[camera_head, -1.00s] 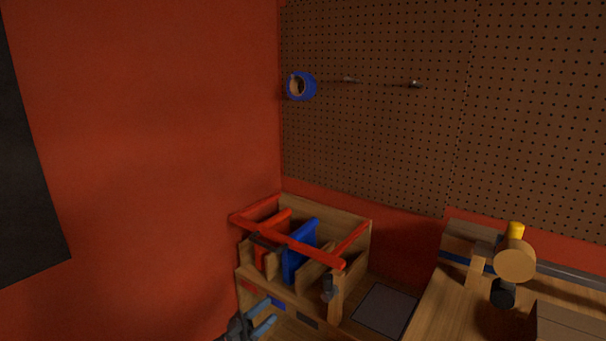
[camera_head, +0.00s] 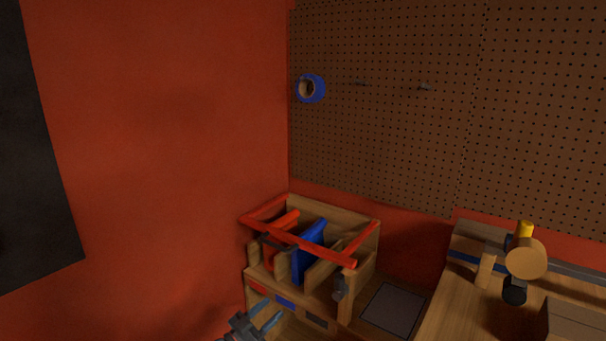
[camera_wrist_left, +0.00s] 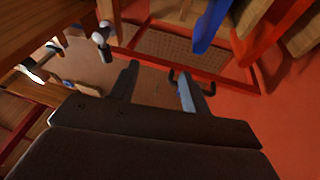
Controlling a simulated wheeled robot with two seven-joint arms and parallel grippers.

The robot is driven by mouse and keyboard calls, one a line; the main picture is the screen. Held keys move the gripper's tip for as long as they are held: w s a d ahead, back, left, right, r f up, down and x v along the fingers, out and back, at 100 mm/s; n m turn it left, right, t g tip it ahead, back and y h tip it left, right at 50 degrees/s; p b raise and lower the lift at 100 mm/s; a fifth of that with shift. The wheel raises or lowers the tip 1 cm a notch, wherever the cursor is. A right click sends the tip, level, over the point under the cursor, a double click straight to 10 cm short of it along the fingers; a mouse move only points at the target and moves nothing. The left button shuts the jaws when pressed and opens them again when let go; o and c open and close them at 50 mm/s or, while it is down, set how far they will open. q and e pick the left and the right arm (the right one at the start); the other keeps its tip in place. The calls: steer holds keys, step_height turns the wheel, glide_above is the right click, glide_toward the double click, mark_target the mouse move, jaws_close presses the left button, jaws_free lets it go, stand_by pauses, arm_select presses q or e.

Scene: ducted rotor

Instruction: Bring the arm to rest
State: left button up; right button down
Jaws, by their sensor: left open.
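My left gripper (camera_head: 265,318) shows at the bottom of the head view, in front of a wooden tool holder (camera_head: 262,277). Its two blue-grey fingers are apart with nothing between them. The rest of the left arm is below the picture edge. In the left wrist view the gripper's fingers (camera_wrist_left: 158,92) also stand apart and empty, with dark gripper body filling the bottom. My right gripper is not in view.
The holder carries red bars (camera_head: 300,243) and a blue piece (camera_head: 310,250). A grey pad (camera_head: 392,309) lies right of it. A wooden bench (camera_head: 465,305) with a round wooden piece (camera_head: 526,258) stands at right. A pegboard (camera_head: 400,130) with a blue ring (camera_head: 322,89) is behind.

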arm_select(q)
steer(key=s+a+r+n+g+y+p, duration=0.1)
steer(key=s+a+n+g+y+p, duration=0.15)
steer(key=s+y, duration=0.55)
steer(key=s+a+r+n+g+y+p, duration=0.1)
steer(key=s+a+n+g+y, duration=0.1)
steer(key=s+g+y, duration=0.35)
steer(key=s+f+n+g+p, duration=0.2)
steer(key=s+p, duration=0.2)
steer(key=s, duration=1.3)
steer(key=s+f+n+g+p, duration=0.1)
steer(key=s+p, duration=0.3)
steer(key=s, duration=1.3)
steer(key=shift+d+f+n+g+y, duration=0.35)
steer(key=shift+f+g, duration=0.15)
steer(key=shift+g, duration=0.1)
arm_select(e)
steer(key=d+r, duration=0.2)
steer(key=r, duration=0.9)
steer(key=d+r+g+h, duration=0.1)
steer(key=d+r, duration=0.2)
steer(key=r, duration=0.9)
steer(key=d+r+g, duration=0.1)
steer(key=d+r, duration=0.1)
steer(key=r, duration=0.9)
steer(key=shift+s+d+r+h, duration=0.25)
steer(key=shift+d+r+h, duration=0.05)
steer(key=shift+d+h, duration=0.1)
arm_select(q)
steer(key=shift+s, duration=0.1)
